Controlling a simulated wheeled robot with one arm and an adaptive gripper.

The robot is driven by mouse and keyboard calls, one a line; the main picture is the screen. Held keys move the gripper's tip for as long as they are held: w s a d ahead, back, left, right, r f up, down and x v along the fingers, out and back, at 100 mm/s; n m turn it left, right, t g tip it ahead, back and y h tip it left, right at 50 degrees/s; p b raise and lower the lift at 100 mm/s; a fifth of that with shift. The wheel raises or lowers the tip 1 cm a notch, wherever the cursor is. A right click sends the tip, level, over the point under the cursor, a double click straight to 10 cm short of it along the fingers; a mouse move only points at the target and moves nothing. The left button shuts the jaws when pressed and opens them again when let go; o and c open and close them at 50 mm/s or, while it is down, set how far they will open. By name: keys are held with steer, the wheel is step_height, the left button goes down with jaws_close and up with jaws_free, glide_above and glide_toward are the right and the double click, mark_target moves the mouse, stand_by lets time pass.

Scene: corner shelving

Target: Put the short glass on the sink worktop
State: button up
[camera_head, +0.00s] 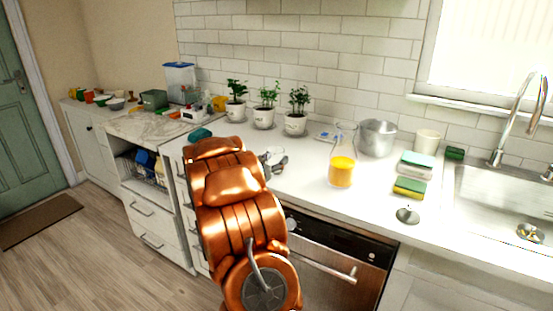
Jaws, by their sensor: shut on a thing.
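The sink worktop (316,203) is the long white counter running from the middle to the sink at the right. My gripper (273,158) is just past the end of my copper-coloured arm, over the left part of this worktop. It is small in view and partly hidden by the arm. It is shut on a faint clear thing that looks like the short glass, whose outline I can barely make out. I cannot tell whether the glass touches the worktop.
A carafe with orange juice (341,171), a metal pot (377,138), a white cup (427,141) and sponges (409,187) stand to the right. Potted plants (295,123) line the wall behind. A teal cloth (200,134) lies left. The worktop's front strip is clear.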

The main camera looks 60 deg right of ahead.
steer(key=shift+d, duration=0.7)
steer(key=shift+a+f, duration=0.15)
steer(key=shift+f, duration=0.15)
steer(key=o, duration=1.4)
steer(key=shift+a, duration=0.3)
steer(key=a, duration=0.7)
steer(key=a+b, duration=0.1)
steer(key=a, duration=0.3)
steer(key=shift+s+a, duration=0.25)
